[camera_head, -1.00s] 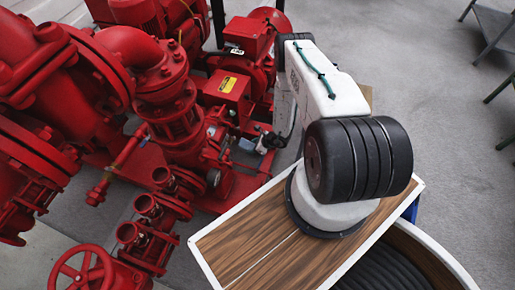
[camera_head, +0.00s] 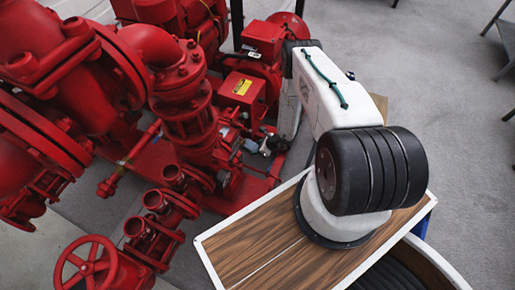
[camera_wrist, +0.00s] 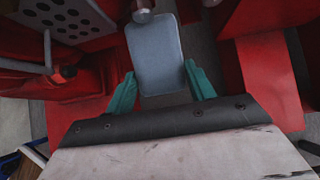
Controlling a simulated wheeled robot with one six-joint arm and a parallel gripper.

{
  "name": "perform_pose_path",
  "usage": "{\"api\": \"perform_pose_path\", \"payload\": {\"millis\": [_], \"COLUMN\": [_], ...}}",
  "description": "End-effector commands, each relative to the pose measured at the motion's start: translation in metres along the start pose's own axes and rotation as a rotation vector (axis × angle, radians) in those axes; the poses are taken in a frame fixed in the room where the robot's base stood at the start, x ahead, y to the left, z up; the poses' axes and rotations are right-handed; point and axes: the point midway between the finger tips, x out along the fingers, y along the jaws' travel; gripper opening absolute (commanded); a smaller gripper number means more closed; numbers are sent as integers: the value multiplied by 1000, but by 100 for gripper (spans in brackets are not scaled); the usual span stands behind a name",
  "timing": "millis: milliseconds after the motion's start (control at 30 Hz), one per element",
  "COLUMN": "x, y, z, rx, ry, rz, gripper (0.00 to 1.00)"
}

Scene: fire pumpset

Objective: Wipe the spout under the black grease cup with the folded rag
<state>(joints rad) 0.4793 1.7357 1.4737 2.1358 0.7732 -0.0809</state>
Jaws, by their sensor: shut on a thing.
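A folded rag (camera_wrist: 155,58), grey-blue and flat, sits between the teal fingers of my gripper (camera_wrist: 162,82) in the wrist view. The gripper is shut on it, and the rag extends forward past the fingertips. A rounded grey metal end (camera_wrist: 142,15) shows at the rag's far edge; it overlaps the rag in the picture, and I cannot tell whether they touch or whether it is the spout. I cannot make out the black grease cup in either view. In the head view, the small grey-blue rag (camera_head: 249,145) shows beside the red pump, with the gripper partly hidden by my arm.
Red pump bodies and pipes (camera_head: 187,110) crowd the left and middle. A red handwheel (camera_head: 86,262) stands at the lower left. In the wrist view, a grey perforated plate (camera_wrist: 65,18) is at the upper left. Grey floor (camera_head: 425,90) is open at the right.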

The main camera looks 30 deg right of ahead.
Motion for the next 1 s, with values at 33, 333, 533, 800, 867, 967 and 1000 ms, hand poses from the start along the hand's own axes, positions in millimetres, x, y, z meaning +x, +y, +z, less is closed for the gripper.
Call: {"api": "perform_pose_path", "payload": {"millis": [33, 333, 533, 800, 867, 967, 1000], "x": [1, 5, 7, 9, 10, 12, 13], "y": [0, 0, 0, 0, 0, 0, 0], "z": [1, 5, 8, 7, 6, 4, 3], "rx": [-1, -1, 0, 0, 0, 0, 0], "ry": [0, 0, 0, 0, 0, 0, 0], "rz": [0, 0, 0, 0, 0, 0, 1], "gripper": [40, 40, 40, 40, 40, 40, 40]}}
